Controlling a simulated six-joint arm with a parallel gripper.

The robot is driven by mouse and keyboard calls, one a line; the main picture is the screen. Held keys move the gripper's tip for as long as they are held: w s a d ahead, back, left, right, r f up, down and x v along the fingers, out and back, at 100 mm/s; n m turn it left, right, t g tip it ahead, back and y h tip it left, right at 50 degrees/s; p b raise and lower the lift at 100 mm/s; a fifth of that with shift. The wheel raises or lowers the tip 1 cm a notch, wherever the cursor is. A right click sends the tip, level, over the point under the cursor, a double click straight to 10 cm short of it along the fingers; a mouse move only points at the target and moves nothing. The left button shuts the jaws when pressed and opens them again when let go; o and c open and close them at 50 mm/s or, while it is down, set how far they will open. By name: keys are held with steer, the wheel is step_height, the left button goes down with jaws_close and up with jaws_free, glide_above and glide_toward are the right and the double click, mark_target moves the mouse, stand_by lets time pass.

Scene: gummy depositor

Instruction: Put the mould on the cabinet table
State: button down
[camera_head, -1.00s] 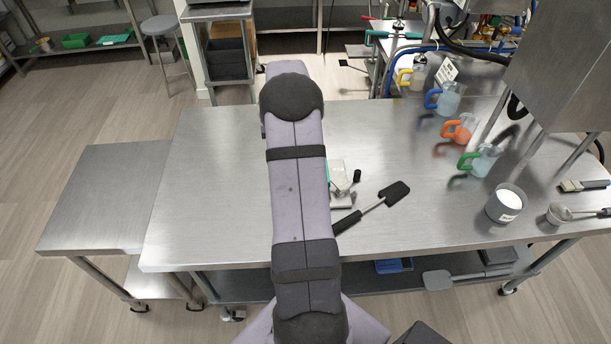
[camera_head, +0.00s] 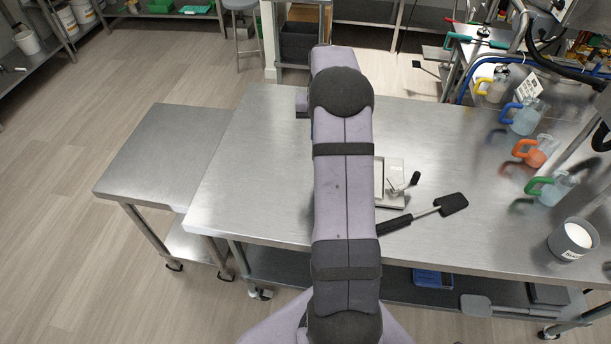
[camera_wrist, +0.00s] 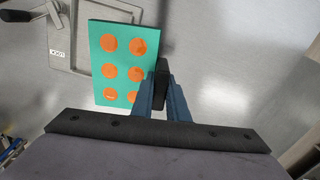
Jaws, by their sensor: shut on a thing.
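The mould (camera_wrist: 117,62) is a flat teal block with several round orange-filled cavities. In the wrist view my gripper (camera_wrist: 162,78) is shut on its right edge. The mould is held above the steel surface, its filled face toward the camera. In the head view my arm hides both gripper and mould. A lower steel table (camera_head: 160,152) stands against the left end of the main worktable (camera_head: 258,180); its top is bare. I cannot tell whether it is the cabinet table.
A metal frame (camera_head: 394,180) with a handle lies on the worktable right of my arm; it shows behind the mould in the wrist view (camera_wrist: 92,12). The worktable's left part is clear.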

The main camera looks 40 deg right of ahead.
steer(key=a+r+n+b, duration=0.1)
steer(key=a+n, duration=0.7)
steer(key=n, duration=0.8)
steer(key=shift+r+b, duration=0.15)
steer(key=shift+b, duration=0.45)
steer(key=shift+f+p, duration=1.7)
steer(key=shift+f, duration=3.3)
steer(key=shift+f, duration=0.1)
